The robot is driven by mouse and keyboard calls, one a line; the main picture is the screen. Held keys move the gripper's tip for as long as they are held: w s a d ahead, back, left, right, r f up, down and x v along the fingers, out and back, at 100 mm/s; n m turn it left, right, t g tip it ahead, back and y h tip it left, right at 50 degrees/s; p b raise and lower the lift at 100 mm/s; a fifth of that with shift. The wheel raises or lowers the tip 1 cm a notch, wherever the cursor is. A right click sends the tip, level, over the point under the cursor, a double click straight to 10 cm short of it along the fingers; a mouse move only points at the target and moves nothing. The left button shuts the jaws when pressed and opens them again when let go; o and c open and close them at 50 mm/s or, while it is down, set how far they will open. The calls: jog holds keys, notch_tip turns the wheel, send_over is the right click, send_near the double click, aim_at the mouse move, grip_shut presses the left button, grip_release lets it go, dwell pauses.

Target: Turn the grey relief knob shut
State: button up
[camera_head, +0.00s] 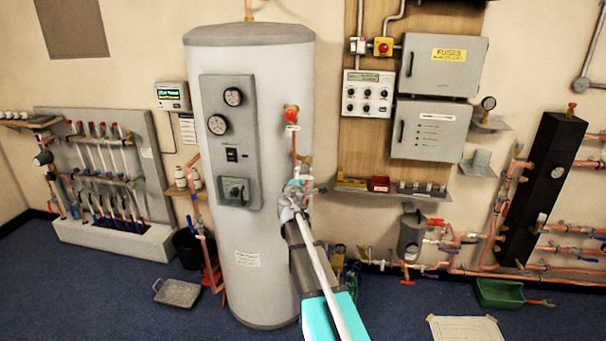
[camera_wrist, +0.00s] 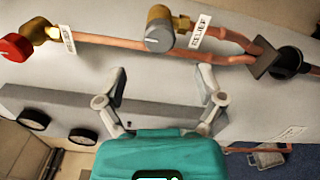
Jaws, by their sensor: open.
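The grey relief knob (camera_wrist: 158,38) sits on a brass valve on the copper pipe, with a white RELIEF label (camera_wrist: 199,32) beside it in the wrist view. A pale line runs across the knob's face. My gripper (camera_wrist: 163,75) is open and empty, its two fingertips apart and pointing toward the knob. The knob lies beyond the fingertips, roughly between them; I see no contact. In the head view, my gripper (camera_head: 295,188) is at the right side of the tank, and the grey knob cannot be made out clearly there.
A red knob (camera_wrist: 15,47) with its own label is on the same pipe; it shows above my gripper in the head view (camera_head: 291,115). The white tank (camera_head: 262,240) stands close behind. Its grey panel (camera_head: 229,140) carries gauges. Pipework fills the right wall.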

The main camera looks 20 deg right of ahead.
jog(key=v, duration=0.4)
jog(key=shift+s+a, duration=0.2)
jog(key=shift+s, duration=0.1)
jog(key=s+a+f+m+g+y, duration=0.2)
jog(key=s+a+f+m+g, duration=0.2)
jog(key=s+f+m+g, duration=0.9)
jog(key=s+a+f+g+y, duration=0.1)
jog(key=s+a+f+y, duration=0.1)
jog(key=s+a+y, duration=0.2)
jog(key=s+a+f+m+g+y, duration=0.1)
jog(key=s+a+f+y, duration=0.2)
jog(key=s+a, duration=0.8)
jog(key=s+y, duration=0.1)
jog(key=s, duration=0.1)
jog(key=shift+s+a+f, duration=0.2)
jog(key=shift+s+f, duration=0.1)
dwell(1.0)
